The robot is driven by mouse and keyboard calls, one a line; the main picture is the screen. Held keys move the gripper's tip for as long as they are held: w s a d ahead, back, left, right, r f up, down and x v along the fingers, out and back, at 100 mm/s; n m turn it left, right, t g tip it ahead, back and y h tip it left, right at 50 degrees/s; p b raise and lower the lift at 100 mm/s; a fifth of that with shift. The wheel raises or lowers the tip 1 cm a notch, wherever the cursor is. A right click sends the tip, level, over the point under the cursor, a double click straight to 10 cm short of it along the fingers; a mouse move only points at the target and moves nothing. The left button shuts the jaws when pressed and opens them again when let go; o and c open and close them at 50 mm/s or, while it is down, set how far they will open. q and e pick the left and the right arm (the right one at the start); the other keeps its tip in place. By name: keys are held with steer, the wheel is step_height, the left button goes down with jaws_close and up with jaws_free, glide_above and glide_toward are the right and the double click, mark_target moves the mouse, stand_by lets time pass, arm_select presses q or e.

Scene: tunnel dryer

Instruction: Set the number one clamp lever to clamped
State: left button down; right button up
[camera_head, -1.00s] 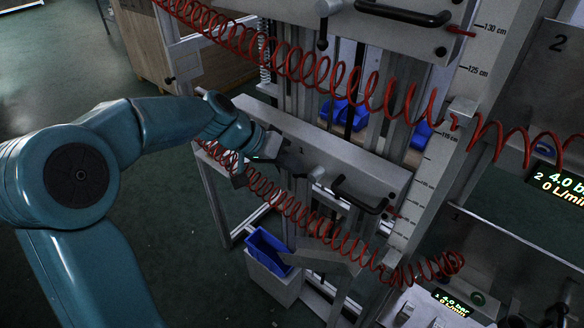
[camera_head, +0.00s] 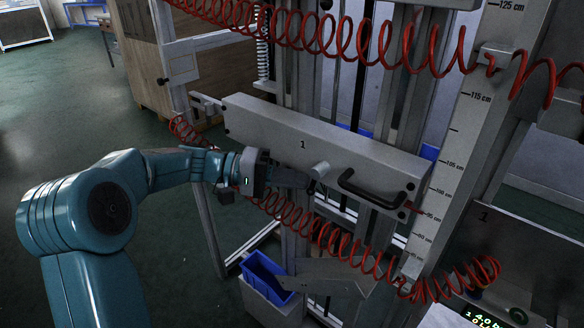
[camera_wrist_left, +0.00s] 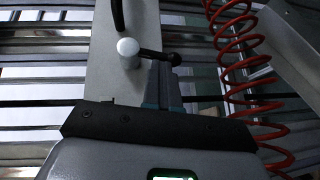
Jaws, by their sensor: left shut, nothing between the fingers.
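The number one clamp lever (camera_head: 312,187) is a short dark arm with a ball end, on a pale round hub (camera_head: 319,170) on the front of the grey beam marked 1 (camera_head: 270,125). In the head view it hangs down from the hub. In the left wrist view the hub (camera_wrist_left: 128,47) is white, and the black lever (camera_wrist_left: 152,54) runs right to its ball. My left gripper (camera_head: 306,182) is shut and empty, its fingertips close beside the lever. In the left wrist view its fingers (camera_wrist_left: 161,68) reach just below the lever; I cannot tell whether they touch. My right gripper is out of view.
A black handle (camera_head: 372,190) is right of the lever on the beam. A coiled red hose (camera_head: 335,240) hangs just below and another crosses above. A height scale post (camera_head: 455,140) stands right. A blue bin (camera_head: 266,275) sits below. Open floor lies left.

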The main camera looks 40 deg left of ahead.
arm_select(q)
steer(key=shift+d+f+n+h+b, duration=0.3)
steer(key=shift+d+f+h+b, duration=0.15)
steer(key=shift+b, duration=0.3)
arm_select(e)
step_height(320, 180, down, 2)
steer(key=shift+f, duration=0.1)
arm_select(q)
steer(key=shift+f, duration=0.1)
